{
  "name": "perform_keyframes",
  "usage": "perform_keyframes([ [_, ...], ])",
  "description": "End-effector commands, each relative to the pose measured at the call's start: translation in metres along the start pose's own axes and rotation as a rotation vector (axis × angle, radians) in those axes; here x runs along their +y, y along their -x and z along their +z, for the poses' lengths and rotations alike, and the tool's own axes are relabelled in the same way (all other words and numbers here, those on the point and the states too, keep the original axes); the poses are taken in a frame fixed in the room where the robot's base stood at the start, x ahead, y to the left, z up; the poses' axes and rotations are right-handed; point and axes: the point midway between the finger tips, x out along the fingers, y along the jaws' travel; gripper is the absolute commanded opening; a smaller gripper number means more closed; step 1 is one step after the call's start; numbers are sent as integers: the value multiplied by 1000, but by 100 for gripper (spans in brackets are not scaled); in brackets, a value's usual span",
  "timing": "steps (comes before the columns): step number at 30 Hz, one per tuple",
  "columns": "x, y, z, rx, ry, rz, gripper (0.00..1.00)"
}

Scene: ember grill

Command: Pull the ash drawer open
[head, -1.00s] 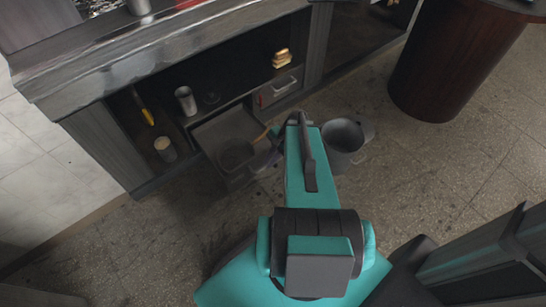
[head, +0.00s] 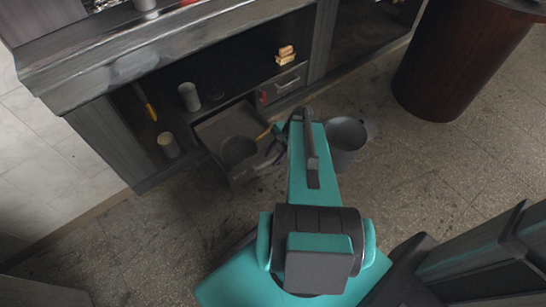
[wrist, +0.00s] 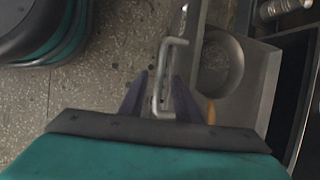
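The ash drawer (head: 215,125) juts out from the lower cabinet in the head view, with a dark round vessel (head: 238,151) inside it. In the wrist view the drawer (wrist: 240,110) is at the right, with the round vessel (wrist: 216,65) in it. Its pale bar handle (wrist: 157,82) runs between the two dark fingers of my gripper (wrist: 159,98). The fingers are apart, one on each side of the bar, with a visible gap to it. In the head view my arm hides part of the area beside the drawer, and the gripper is hard to make out.
A grey bucket (head: 346,140) stands on the floor right of my arm. A shut drawer (head: 285,84) with a pale handle is to the right in the cabinet. A grey cup (head: 189,97) stands on the shelf. A dark round pedestal (head: 445,65) is at upper right. Floor at left is clear.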

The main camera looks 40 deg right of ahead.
Motion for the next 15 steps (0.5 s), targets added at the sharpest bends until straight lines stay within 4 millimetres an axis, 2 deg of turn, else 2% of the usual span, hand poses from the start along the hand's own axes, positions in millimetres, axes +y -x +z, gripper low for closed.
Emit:
perform_keyframes([
  [15,0,74,0,2,0,-1,30],
])
